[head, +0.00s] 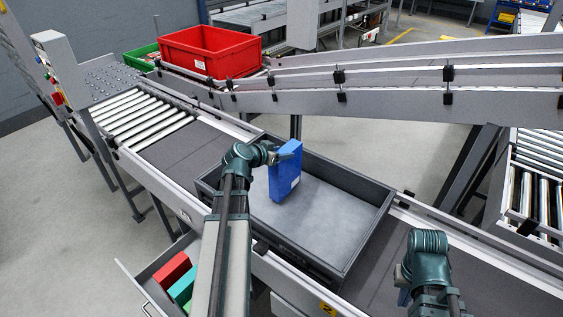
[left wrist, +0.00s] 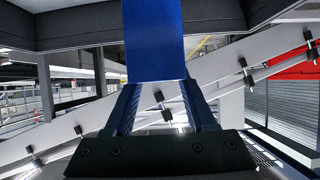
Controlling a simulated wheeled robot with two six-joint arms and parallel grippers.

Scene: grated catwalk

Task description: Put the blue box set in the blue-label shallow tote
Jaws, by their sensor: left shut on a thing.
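The blue box set (head: 285,170) stands upright and slightly turned over the grey floor of a dark grey shallow tote (head: 350,248) on the conveyor. No blue label is visible on this tote. My left gripper (head: 288,153) is shut on the upper part of the box. In the left wrist view the two fingers (left wrist: 160,108) meet the blue box (left wrist: 154,40), which hides part of the scene behind it. I cannot tell whether its lower end touches the tote floor. My right arm is at lower right; its gripper fingers (head: 404,297) are mostly hidden.
A red tote (head: 205,52) stands at the back on the conveyor, with a green tote (head: 142,56) beside it. An open drawer (head: 150,268) at lower left holds red and green boxes (head: 174,270). A sloping railed conveyor (head: 400,75) runs behind the grey tote, whose right half is empty.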

